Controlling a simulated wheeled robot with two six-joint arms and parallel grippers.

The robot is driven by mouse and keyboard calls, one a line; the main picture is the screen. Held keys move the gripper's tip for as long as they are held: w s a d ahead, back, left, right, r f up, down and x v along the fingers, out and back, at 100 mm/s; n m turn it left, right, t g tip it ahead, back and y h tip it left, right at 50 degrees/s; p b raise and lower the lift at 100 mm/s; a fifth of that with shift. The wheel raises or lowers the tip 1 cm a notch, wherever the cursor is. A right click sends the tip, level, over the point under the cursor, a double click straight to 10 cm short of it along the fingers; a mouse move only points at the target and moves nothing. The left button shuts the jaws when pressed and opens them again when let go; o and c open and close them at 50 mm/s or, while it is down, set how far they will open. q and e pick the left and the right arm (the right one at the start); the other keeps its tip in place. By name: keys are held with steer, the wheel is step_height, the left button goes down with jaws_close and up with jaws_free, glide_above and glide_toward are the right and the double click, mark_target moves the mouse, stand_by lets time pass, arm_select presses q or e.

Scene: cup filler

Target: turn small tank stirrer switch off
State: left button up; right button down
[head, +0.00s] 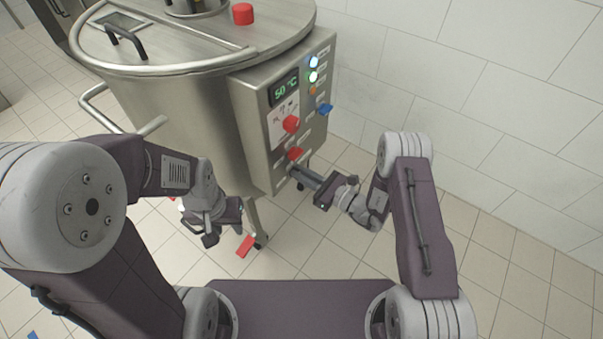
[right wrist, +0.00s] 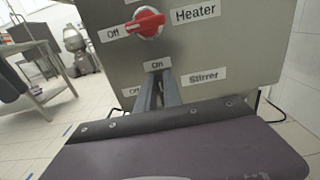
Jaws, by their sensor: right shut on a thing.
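The small tank's control box (head: 262,137) faces my right arm. My right gripper (head: 296,171) reaches its lower part, under a red switch (head: 295,153). In the right wrist view my right gripper's fingers (right wrist: 160,82) are shut at the stirrer position, beside the "Stirrer" label (right wrist: 203,76) and below the "On" label (right wrist: 157,64). The "Off" label (right wrist: 133,92) is partly hidden to their left. The stirrer switch is mostly hidden by the fingers, so its setting is hard to tell. My left gripper (head: 208,228) hangs by the tank's lower side, apart from the panel.
The heater switch (right wrist: 146,22) is just above, its red handle tilted toward "Off" at left. A larger red knob (head: 291,124) and a blue switch (head: 326,109) are higher on the box. A red handle (head: 245,246) is low near a tank leg. Tiled floor is clear at right.

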steer(key=shift+n, duration=0.3)
steer(key=n, duration=0.2)
steer(key=n+p, duration=0.1)
steer(key=shift+s+a+n, duration=0.2)
steer(key=shift+s+n, duration=0.1)
steer(key=shift+n, duration=0.1)
steer(key=n, duration=0.4)
steer(key=shift+s+a+f+n+p, duration=0.15)
steer(key=shift+s+f+n+p, duration=0.1)
steer(key=shift+n+p, duration=0.05)
steer(key=n, duration=0.4)
steer(key=shift+s+a+f+p, duration=0.1)
steer(key=shift+s+f+p, duration=0.05)
steer(key=shift+f+p, duration=0.15)
steer(key=shift+f+n+p, duration=0.15)
steer(key=shift+f+n, duration=0.05)
steer(key=shift+n, duration=1)
steer(key=shift+f+n+p, duration=0.15)
steer(key=shift+f+n, duration=0.05)
steer(key=shift+n, duration=1)
steer(key=c, duration=1.5)
jaws_free()
